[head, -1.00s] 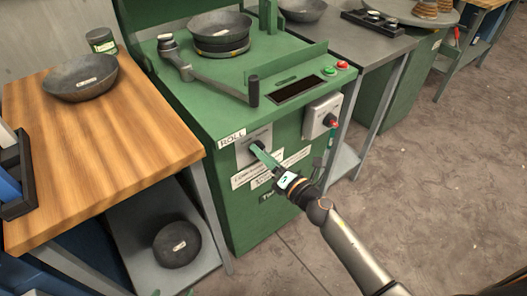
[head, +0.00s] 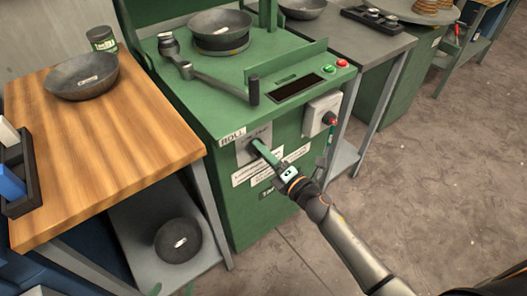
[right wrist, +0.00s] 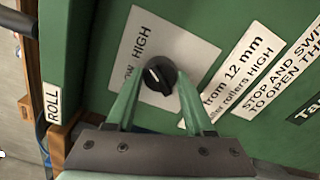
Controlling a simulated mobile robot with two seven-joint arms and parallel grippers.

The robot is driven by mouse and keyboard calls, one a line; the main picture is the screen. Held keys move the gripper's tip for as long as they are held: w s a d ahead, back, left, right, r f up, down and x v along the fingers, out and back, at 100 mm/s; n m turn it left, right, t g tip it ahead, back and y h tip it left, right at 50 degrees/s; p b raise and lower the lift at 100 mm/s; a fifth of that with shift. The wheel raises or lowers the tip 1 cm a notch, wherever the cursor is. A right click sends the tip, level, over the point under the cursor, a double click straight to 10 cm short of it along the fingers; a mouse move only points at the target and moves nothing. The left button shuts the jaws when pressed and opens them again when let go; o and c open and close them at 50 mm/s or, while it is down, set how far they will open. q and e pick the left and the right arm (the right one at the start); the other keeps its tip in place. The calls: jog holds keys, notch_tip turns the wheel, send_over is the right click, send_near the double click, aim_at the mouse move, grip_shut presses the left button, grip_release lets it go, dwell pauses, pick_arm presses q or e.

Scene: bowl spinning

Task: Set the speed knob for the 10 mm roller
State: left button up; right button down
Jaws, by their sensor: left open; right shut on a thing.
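The dark round speed knob (right wrist: 158,75) sits on a grey plate (right wrist: 190,50) on the green machine's front. The plate carries HIGH and a second word partly covered by a finger. A white mark shows on the knob's face. My right gripper (right wrist: 158,88) has its two green fingers on either side of the knob, shut on it. In the head view the right gripper (head: 258,147) reaches the plate beside the ROLL label (head: 232,138) and hides most of the knob. My left gripper (head: 173,289) shows only as two separated green tips at the bottom edge.
White labels (right wrist: 235,75) beside the plate read "from 12 mm" and "rollers HIGH". A switch box with a red knob (head: 330,118) is to the right. A bowl (head: 220,30) sits on the machine. A wooden table (head: 110,140) stands left; floor at right is clear.

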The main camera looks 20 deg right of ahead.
jog(key=c, duration=0.5)
grip_release()
jog(key=shift+o, duration=1.1)
jog(key=v, duration=1.2)
jog(key=shift+s, duration=0.2)
